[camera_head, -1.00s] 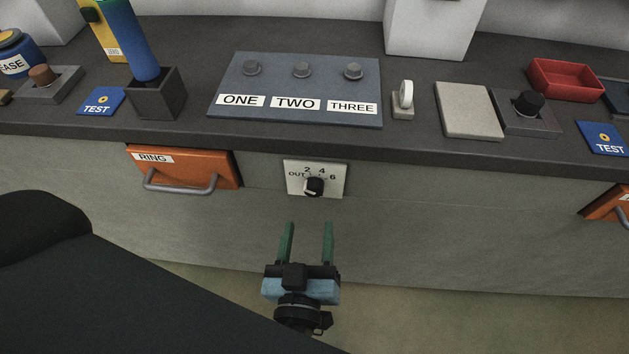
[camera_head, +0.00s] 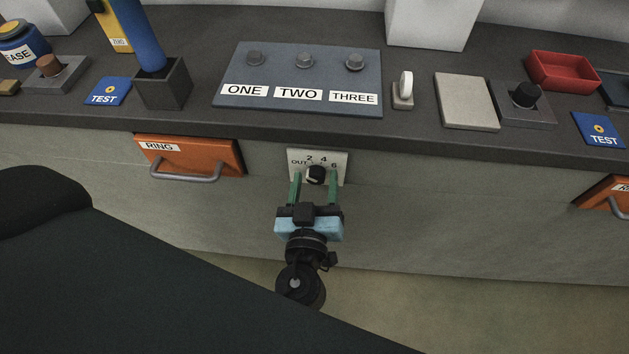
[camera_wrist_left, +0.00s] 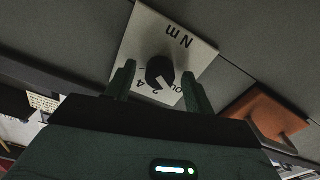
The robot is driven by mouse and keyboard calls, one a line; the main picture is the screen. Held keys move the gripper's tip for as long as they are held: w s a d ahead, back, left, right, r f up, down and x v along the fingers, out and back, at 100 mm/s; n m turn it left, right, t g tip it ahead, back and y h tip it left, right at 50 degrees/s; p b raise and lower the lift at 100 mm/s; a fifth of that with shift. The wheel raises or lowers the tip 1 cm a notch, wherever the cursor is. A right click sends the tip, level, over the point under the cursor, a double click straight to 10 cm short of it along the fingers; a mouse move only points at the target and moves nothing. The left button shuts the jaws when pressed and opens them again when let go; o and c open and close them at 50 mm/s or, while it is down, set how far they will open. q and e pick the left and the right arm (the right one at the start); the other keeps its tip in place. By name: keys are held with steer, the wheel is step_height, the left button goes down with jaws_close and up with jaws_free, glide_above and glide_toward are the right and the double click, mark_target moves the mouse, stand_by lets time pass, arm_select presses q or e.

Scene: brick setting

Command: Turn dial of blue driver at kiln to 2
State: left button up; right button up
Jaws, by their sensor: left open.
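The dial (camera_head: 316,175) is a black round knob on a white plate (camera_head: 336,159) on the bench's front face. The plate is marked OUT, 2, 4 and 6; the wrist view shows "N m" on it too. My left gripper (camera_head: 315,180) is open, its green fingers on either side of the dial. In the left wrist view the dial (camera_wrist_left: 160,72) sits between the fingertips with a pale pointer mark. I cannot tell whether the fingers touch it. A blue cylinder (camera_head: 137,35) stands in a dark square holder (camera_head: 162,88) on the bench. My right gripper is not in view.
An orange drawer labelled RING (camera_head: 190,157) with a grey handle is left of the dial. Another orange drawer (camera_head: 606,193) is at the far right. On the bench are a ONE TWO THREE panel (camera_head: 300,65) and a red tray (camera_head: 563,72).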

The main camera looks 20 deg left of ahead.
arm_select(q)
steer(key=c, duration=0.7)
steer(key=shift+c, duration=1.3)
steer(key=m+b, duration=0.1)
steer(key=m, duration=0.2)
steer(key=shift+f, duration=0.1)
steer(key=shift+m+b, duration=0.45)
steer(key=shift+m, duration=1.95)
